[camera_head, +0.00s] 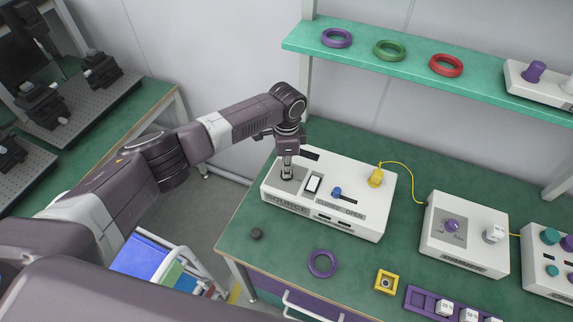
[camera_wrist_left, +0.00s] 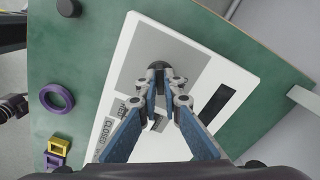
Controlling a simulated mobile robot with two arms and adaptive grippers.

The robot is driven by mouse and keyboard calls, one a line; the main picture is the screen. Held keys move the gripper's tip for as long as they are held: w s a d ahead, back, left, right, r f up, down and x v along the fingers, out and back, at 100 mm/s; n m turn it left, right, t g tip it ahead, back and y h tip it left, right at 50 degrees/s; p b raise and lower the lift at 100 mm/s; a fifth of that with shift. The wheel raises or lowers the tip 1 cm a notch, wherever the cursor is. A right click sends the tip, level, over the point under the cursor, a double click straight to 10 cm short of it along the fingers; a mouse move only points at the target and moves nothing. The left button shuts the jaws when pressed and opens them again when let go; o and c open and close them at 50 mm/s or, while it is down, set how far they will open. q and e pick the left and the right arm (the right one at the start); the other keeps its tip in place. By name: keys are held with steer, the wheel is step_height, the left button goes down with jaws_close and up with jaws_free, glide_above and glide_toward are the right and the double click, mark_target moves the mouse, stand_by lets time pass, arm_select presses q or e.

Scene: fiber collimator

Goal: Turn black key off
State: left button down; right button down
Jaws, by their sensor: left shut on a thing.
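The white box labelled SOURCE (camera_head: 345,172) stands on the green table. My left gripper (camera_head: 287,174) points down at the grey panel on the box's left end. In the left wrist view its fingertips (camera_wrist_left: 168,92) are shut on the round black key (camera_wrist_left: 175,74) on that panel. The fingers and arm hide much of the key, so I cannot tell which way it points. My right gripper is in neither view.
On the box are a white rocker switch (camera_head: 313,183), a blue lever (camera_head: 337,192) by CLOSED/OPEN, and a yellow connector (camera_head: 376,177) with a cable. A dark puck (camera_head: 256,233), purple ring (camera_head: 322,263) and yellow block (camera_head: 387,281) lie in front. A shelf (camera_head: 390,68) overhangs behind.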

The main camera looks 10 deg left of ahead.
arm_select(q)
steer(key=n+p, duration=0.1)
steer(key=n, duration=0.1)
steer(key=n+p, duration=0.1)
steer(key=shift+d+r+n, duration=0.1)
steer(key=shift+r+n, duration=0.1)
steer(key=shift+n, duration=0.2)
steer(key=n+p, duration=0.2)
steer(key=n, duration=0.1)
steer(key=shift+n, duration=0.3)
steer(key=shift+w+n+p, duration=0.1)
steer(key=shift+n+p, duration=0.9)
steer(key=shift+n, duration=1.5)
steer(key=shift+w, duration=0.1)
steer(key=c, duration=2.1)
jaws_free()
steer(key=shift+f, duration=0.1)
step_height(320, 180, up, 12)
